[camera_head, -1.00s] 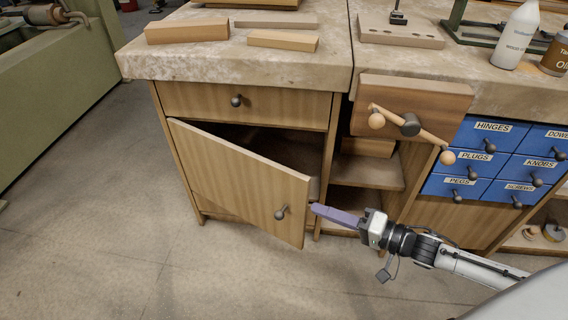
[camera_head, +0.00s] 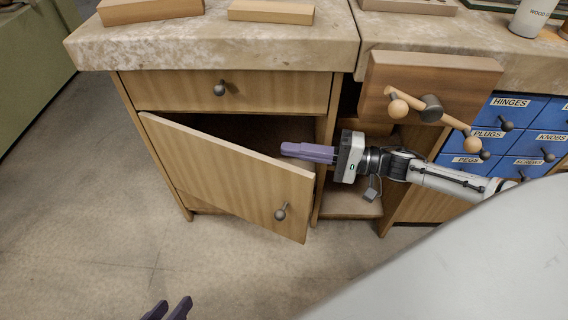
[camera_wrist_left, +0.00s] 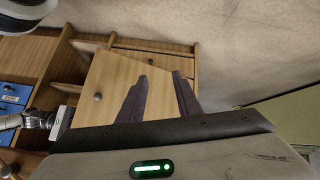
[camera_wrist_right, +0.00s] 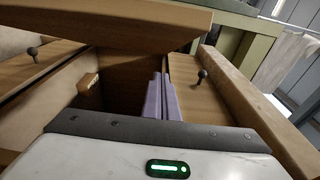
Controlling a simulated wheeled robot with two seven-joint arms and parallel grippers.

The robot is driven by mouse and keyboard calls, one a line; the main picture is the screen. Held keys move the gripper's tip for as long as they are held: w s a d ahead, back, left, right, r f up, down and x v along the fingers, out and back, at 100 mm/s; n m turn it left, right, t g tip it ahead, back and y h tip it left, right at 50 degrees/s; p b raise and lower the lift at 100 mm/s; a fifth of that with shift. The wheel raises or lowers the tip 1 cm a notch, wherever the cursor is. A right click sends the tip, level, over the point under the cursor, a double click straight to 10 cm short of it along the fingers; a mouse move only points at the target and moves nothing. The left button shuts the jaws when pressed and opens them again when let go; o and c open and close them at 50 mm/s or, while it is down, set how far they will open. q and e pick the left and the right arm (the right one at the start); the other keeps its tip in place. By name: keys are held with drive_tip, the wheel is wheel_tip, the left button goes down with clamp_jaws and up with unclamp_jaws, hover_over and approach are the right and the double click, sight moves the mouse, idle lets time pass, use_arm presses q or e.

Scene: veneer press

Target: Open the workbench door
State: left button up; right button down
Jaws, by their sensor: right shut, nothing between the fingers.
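The workbench door (camera_head: 225,165) is light wood with a dark round knob (camera_head: 281,211). It stands partly open, with its free edge swung out at the right and a dark gap behind its top edge. My right gripper (camera_head: 284,150) is shut and empty, with its purple fingers at the gap just above the door's free end. In the right wrist view its fingers (camera_wrist_right: 160,98) point into the dark opening; contact with the door cannot be told. My left gripper (camera_head: 168,312) is open and empty, low in front of the door. The left wrist view shows the door (camera_wrist_left: 115,80) beyond its fingers (camera_wrist_left: 162,92).
A closed drawer (camera_head: 235,92) with a knob lies above the door, under the thick worktop (camera_head: 215,45). A vise (camera_head: 425,90) with a wooden handle juts out above my right arm. Blue labelled drawers (camera_head: 510,110) are at right. The floor (camera_head: 90,190) at left is clear.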

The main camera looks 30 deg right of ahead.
use_arm(q)
drive_tip(key=shift+w+d+r, duration=0.15)
drive_tip(key=shift+d+r, duration=0.1)
drive_tip(key=shift+r, duration=0.05)
use_arm(e)
drive_tip(key=a, duration=0.1)
drive_tip(key=s+a, duration=0.1)
drive_tip(key=a, duration=0.2)
drive_tip(key=shift+s, duration=0.35)
use_arm(q)
drive_tip(key=shift+r, duration=0.15)
